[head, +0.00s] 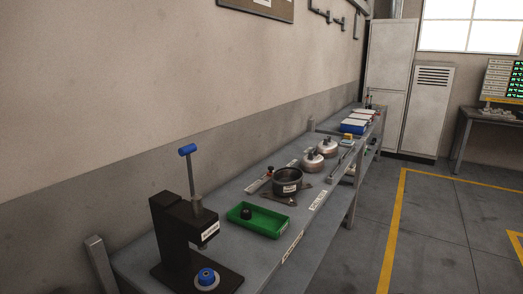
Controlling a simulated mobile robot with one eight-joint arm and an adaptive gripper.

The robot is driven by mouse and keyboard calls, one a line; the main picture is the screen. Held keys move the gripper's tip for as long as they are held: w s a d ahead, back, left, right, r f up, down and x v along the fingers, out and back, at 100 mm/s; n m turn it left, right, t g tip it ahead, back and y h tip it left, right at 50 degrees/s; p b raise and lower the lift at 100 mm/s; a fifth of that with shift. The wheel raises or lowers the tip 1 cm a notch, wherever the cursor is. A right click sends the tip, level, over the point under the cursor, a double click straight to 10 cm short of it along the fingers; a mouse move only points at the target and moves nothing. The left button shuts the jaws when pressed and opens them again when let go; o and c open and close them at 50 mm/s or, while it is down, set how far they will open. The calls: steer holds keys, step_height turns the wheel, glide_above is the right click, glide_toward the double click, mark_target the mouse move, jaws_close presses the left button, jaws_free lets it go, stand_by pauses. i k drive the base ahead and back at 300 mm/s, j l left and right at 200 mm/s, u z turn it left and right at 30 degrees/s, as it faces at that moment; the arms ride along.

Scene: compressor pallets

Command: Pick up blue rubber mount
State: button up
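A small round blue piece (206,275), which looks like the blue rubber mount, sits on a pale disc on the base of a black lever press (178,232) at the near end of the bench. It has a darker centre. The press's upright handle with a blue grip (187,150) stands behind it. My gripper is not in the head view.
A green tray (271,219) with a small black round part (246,212) lies on the grey bench (155,245). Beyond it are a dark pot-like housing (287,181), two pale domed shells (313,161) and blue boxes (354,126).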

mark_target(206, 276)
steer(key=i+l+u, duration=0.1)
steer(key=l+u, duration=0.25)
steer(key=u, duration=0.15)
steer(key=l+u, duration=0.35)
steer(key=u, duration=0.15)
steer(key=l+u, duration=0.35)
steer(key=u, duration=0.15)
steer(key=k+l+u, duration=0.1)
steer(key=l+u, duration=0.25)
steer(key=u, duration=0.15)
steer(key=k+l+u, duration=0.15)
steer(key=l+u, duration=0.15)
steer(key=u, duration=0.2)
